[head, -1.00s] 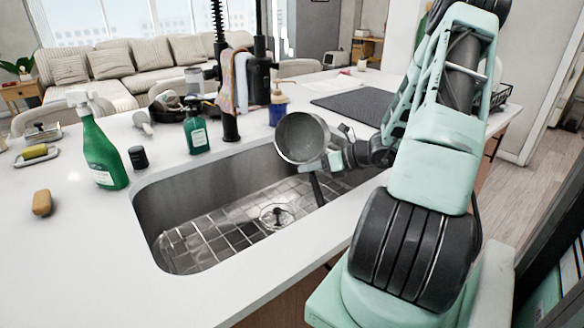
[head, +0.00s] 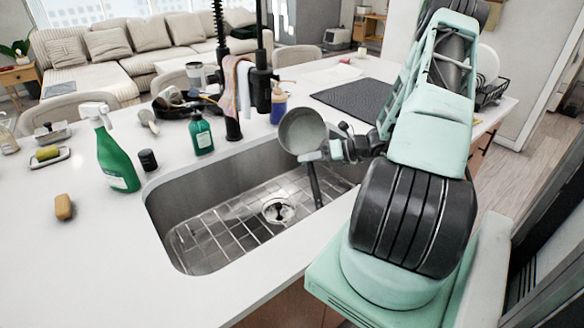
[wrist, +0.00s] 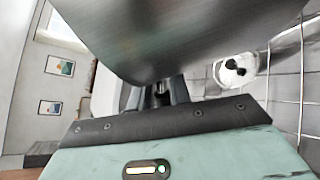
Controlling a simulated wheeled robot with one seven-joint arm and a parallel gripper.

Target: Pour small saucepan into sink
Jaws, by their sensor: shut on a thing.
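The small saucepan (head: 302,134) is a grey metal pan held over the right back part of the sink. It is tipped so that its open inside faces the head camera, and its dark handle (head: 314,186) points down into the basin. My gripper (head: 322,155) is shut on the saucepan by its handle, close to the bowl. The sink (head: 200,206) is a steel basin with a wire grid and a round drain (head: 278,210). In the wrist view the saucepan's underside or side (wrist: 190,35) fills the top, and the drain (wrist: 236,70) shows to the right.
A green spray bottle (head: 116,158), a dark jar (head: 148,160) and a green soap bottle (head: 201,134) stand left of and behind the sink. The black faucet (head: 231,128) with a cloth (head: 238,85) rises behind the basin. A dark mat (head: 352,98) lies behind my arm.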

